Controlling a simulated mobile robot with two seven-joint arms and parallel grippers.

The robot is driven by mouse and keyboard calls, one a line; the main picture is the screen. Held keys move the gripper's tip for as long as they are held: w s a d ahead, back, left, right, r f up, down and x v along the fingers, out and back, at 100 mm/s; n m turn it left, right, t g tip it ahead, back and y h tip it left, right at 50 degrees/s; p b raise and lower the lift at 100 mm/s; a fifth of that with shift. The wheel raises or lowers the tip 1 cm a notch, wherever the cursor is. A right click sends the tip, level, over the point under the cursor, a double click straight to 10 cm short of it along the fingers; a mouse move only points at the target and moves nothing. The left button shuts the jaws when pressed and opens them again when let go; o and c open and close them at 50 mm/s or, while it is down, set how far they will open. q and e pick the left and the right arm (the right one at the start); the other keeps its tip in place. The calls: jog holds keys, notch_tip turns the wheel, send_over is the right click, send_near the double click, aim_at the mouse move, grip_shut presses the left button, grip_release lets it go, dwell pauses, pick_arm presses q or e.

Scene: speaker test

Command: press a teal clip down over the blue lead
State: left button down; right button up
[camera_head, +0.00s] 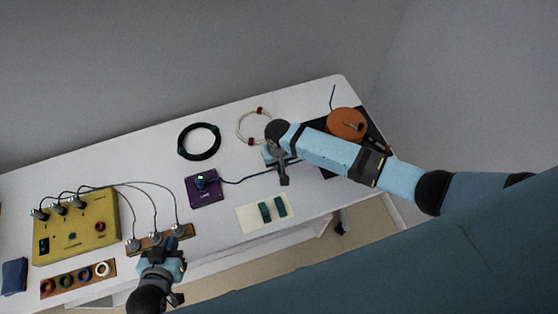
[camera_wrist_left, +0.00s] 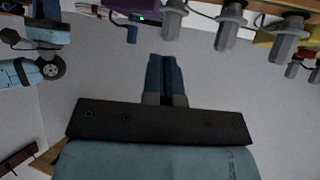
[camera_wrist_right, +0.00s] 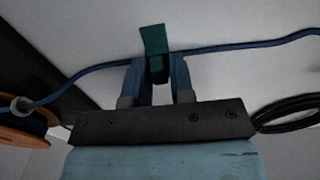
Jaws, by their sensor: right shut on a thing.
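The blue lead (camera_head: 250,178) runs from a blue plug on the purple box (camera_head: 206,196) across the table towards the right. My right gripper (camera_wrist_right: 156,78) is shut on a teal clip (camera_wrist_right: 154,40), right at the lead. In the right wrist view the blue lead (camera_wrist_right: 230,46) passes to both sides of the clip; I cannot tell whether the clip is seated over it. Two more teal clips (camera_head: 264,212) (camera_head: 280,206) lie on a cream card (camera_head: 247,222). My left gripper (camera_wrist_left: 164,75) is shut and empty, by the wooden strip at the front edge.
A yellow box (camera_head: 85,238) with grey leads stands at the left. A black cable coil (camera_head: 199,141), a white coil (camera_head: 240,128) and an orange spool (camera_head: 347,124) on a dark mat lie at the back. A strip with coloured rings (camera_head: 75,281) lies at front left.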

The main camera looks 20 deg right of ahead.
dwell(0.3)
jog(key=o, duration=0.9)
notch_tip(320, 180, up, 4)
jog(key=p, duration=0.4)
jog(key=shift+f, duration=0.1)
jog(key=shift+r+p, duration=1.85)
jog(key=shift+p, duration=0.45)
